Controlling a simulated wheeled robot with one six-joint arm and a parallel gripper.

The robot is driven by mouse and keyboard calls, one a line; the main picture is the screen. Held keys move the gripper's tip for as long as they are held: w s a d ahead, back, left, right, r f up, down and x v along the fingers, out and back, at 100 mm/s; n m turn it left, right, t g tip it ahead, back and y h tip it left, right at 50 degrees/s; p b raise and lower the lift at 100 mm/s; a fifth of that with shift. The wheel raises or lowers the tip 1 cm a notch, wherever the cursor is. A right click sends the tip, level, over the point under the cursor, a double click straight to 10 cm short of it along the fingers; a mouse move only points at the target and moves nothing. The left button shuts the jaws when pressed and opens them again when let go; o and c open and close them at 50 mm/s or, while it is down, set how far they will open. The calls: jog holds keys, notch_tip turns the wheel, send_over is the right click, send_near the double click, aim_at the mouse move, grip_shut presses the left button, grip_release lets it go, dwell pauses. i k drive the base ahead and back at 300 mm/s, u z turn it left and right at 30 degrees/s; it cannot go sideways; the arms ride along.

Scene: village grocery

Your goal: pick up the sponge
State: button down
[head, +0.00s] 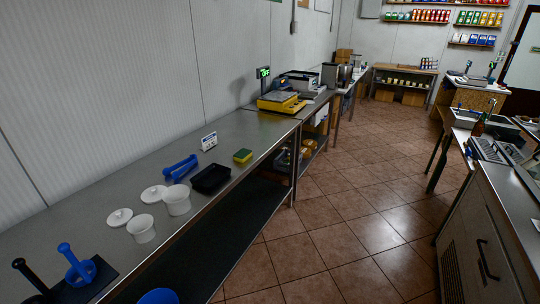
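In the head view a small sponge (243,155), yellow with a green layer, lies on the long steel counter (150,162) along the left wall, near its front edge. It is right of a black tray (210,179), with a gap between them. My gripper is not in the head view.
Two white tubs (176,200) with lids, blue tools (180,168) and a small sign (209,141) stand on the counter. A yellow scale (281,102) stands farther back. The tiled aisle (340,220) is clear; another counter (510,195) bounds it at right.

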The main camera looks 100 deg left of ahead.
aim_at(242, 155)
jog(key=u, duration=1.2)
jog(key=i, duration=0.3)
jog(key=u, duration=2.5)
jog(key=k, duration=0.2)
jog(key=z, duration=0.65)
jog(key=i, duration=2.2)
jog(key=u, duration=0.95)
jog(key=i, duration=0.75)
jog(key=u, duration=0.5)
